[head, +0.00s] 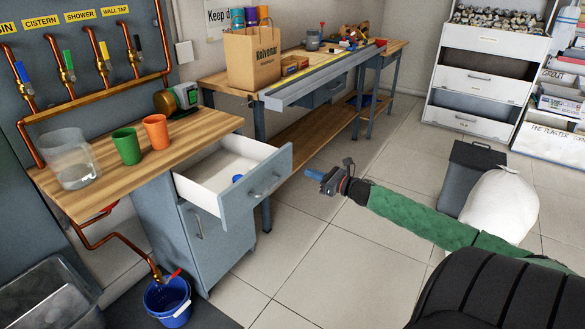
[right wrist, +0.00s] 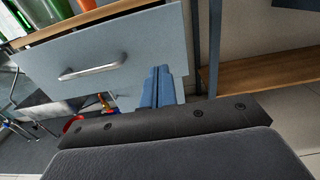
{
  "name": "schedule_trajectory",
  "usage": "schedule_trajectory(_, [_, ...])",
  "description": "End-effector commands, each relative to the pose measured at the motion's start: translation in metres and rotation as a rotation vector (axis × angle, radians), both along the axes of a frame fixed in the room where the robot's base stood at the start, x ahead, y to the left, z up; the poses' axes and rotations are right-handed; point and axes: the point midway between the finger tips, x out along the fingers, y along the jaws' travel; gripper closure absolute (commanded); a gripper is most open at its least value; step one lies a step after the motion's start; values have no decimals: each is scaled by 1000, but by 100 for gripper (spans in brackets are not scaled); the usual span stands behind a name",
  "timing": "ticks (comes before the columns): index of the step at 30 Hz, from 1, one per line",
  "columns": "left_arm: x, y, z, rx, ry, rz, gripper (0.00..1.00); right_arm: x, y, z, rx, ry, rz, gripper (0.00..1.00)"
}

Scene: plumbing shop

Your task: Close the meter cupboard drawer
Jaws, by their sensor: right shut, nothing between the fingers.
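The meter cupboard (head: 205,235) is grey with a wooden top and stands at the left in the head view. Its drawer (head: 258,197) is pulled out, showing a white inside with a small blue thing in it. The drawer front with its bar handle also shows in the right wrist view (right wrist: 140,55). My right gripper (head: 316,174) is shut and empty, to the right of the drawer front and apart from it in the head view. Its blue fingers show in the right wrist view (right wrist: 158,88), over the lower right part of the drawer front. My left gripper is not in view.
On the cupboard top (head: 190,137) stand a clear jug (head: 70,160), a green cup (head: 127,146) and an orange cup (head: 156,131). A blue bucket (head: 168,302) is on the floor by the cupboard. A workbench (head: 290,98) stands behind.

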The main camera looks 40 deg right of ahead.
Motion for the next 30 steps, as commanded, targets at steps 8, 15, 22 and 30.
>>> schedule_trajectory(8, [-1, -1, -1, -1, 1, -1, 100, 29, 8, 1, 1, -2, 1, 100])
schedule_trajectory(15, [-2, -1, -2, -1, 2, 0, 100, 51, 14, 1, 0, -1, 0, 100])
schedule_trajectory(22, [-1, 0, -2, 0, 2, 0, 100, 69, 20, 0, 1, -1, 1, 100])
schedule_trajectory(30, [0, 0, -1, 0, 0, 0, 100, 80, 23, 0, 2, 1, 0, 100])
